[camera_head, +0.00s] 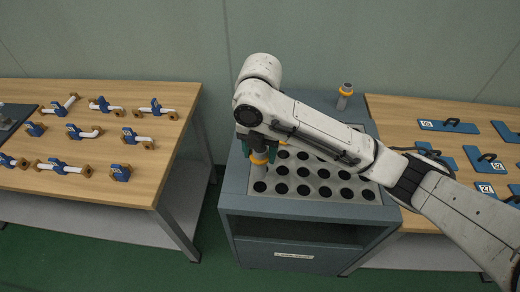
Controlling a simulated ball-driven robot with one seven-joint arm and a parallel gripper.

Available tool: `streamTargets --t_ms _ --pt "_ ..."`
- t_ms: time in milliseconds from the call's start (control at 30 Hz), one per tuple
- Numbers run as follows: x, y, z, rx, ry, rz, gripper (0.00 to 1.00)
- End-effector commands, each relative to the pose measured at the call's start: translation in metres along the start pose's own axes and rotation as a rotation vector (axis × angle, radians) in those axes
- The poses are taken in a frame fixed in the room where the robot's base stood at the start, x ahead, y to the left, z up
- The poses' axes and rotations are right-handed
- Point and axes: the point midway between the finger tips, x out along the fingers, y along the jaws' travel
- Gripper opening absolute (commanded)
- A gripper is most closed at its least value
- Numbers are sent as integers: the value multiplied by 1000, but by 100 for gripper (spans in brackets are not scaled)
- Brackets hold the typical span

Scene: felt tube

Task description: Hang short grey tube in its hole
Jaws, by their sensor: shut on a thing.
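The short grey tube (258,172), with an orange collar at its upper part, is held upright under my gripper (262,151). My gripper is shut on it at the top. The tube is over the left part of the grey hole plate (310,207), which has rows of dark round holes. The tube's lower end overlaps the plate in the picture; I cannot tell whether it is above a hole or inside one. My arm crosses the plate from the right and hides its back part.
Another grey tube with an orange collar (345,93) stands at the cabinet's back right. A wooden table (110,150) with blue and white pipe parts is on the left. Another table (455,115) with blue plates is on the right.

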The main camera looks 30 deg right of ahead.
Motion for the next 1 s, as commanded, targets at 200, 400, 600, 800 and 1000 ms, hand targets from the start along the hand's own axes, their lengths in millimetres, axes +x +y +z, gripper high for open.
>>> streamTargets --t_ms 200,400,600,800,1000 --pt "0 0 0 0 0 0 26" --pt "2 0 0 0 0 0 26" --pt "11 0 0 0 1 0 26" --pt "22 0 0 0 1 0 26" --pt "33 0 0 0 0 0 26"
